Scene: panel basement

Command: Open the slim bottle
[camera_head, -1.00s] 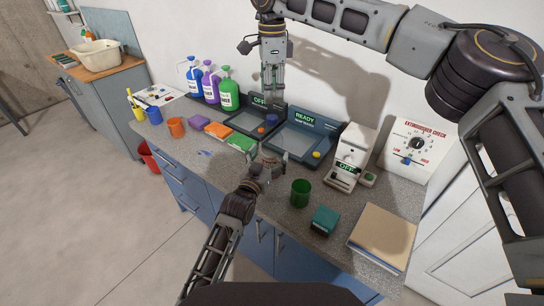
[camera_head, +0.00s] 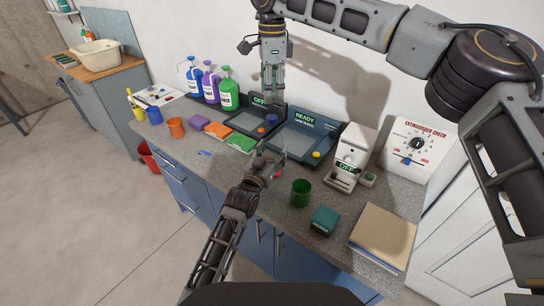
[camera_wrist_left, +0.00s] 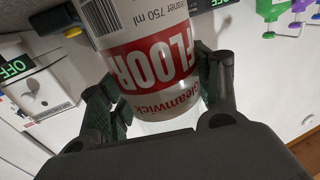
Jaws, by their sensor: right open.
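The slim bottle shows in the left wrist view as a white bottle (camera_wrist_left: 151,60) with a red FLOOR label, upside down in that picture. The fingers of my left gripper (camera_wrist_left: 160,95) lie along both sides of it and appear closed on it. In the head view my left gripper (camera_head: 273,160) is over the front of the counter, and it mostly hides the bottle; a small red patch shows there. The bottle's cap is not clear. My right gripper (camera_head: 272,97) points down, open and empty, above the back of the counter, behind my left gripper.
A green cup (camera_head: 301,193), a teal box (camera_head: 324,220) and a book stack (camera_head: 383,238) stand right of my left gripper. A READY tray (camera_head: 295,143) and a white OFF machine (camera_head: 351,155) are behind. Coloured sponges (camera_head: 217,130) and jugs (camera_head: 228,95) are left.

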